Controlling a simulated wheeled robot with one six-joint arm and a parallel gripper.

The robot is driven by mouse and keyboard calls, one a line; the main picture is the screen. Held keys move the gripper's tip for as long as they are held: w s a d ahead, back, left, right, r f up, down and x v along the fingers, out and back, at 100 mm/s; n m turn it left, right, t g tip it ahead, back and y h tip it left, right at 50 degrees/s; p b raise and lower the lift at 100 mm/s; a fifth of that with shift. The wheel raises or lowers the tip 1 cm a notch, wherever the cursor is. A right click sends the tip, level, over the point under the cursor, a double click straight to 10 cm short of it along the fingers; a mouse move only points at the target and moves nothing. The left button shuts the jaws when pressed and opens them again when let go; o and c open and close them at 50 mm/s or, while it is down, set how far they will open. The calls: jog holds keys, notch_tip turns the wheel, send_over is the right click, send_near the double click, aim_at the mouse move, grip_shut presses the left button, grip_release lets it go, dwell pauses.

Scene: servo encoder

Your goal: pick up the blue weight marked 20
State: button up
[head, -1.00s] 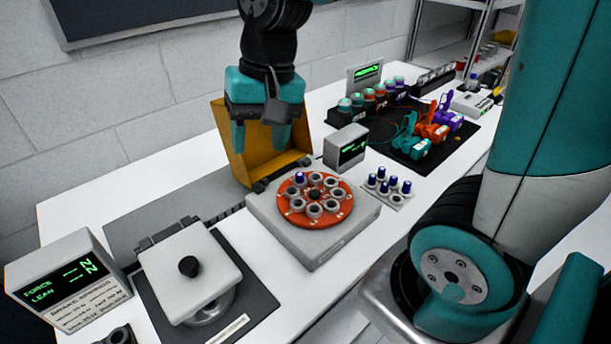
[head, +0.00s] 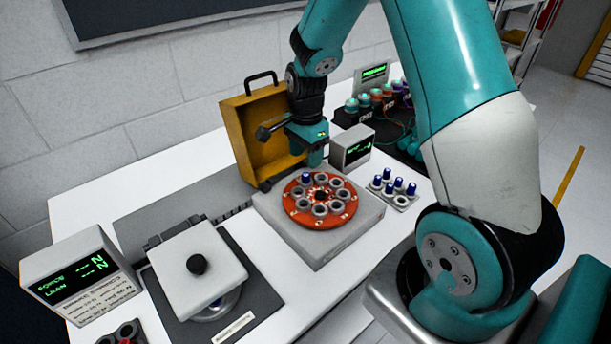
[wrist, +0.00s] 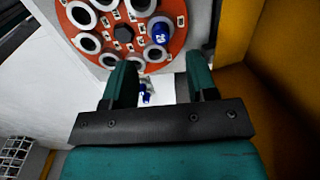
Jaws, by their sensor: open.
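A blue weight marked 20 (wrist: 160,36) stands in a ring seat of the orange-red disc (wrist: 124,60) in the wrist view. In the head view a blue weight (head: 306,178) stands in the far-left seat of the disc (head: 330,222); its mark is too small to read there. My gripper (head: 314,155) is above the far edge of the disc, close to this weight. In the wrist view my gripper (wrist: 161,75) is open, with nothing held between its two teal fingers. The marked weight lies just beyond the fingertips, nearer the right finger.
The disc sits on a grey box (head: 318,252). A small tray (head: 402,203) of several blue weights lies to the right. A yellow case (head: 236,110) stands open behind my gripper, and a small display (head: 352,147) stands beside it. A force gauge (head: 75,275) is at left.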

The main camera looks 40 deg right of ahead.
aim_at(306, 174)
jog(key=shift+f+p, duration=1.1)
jog(key=shift+f, duration=1.95)
grip_shut()
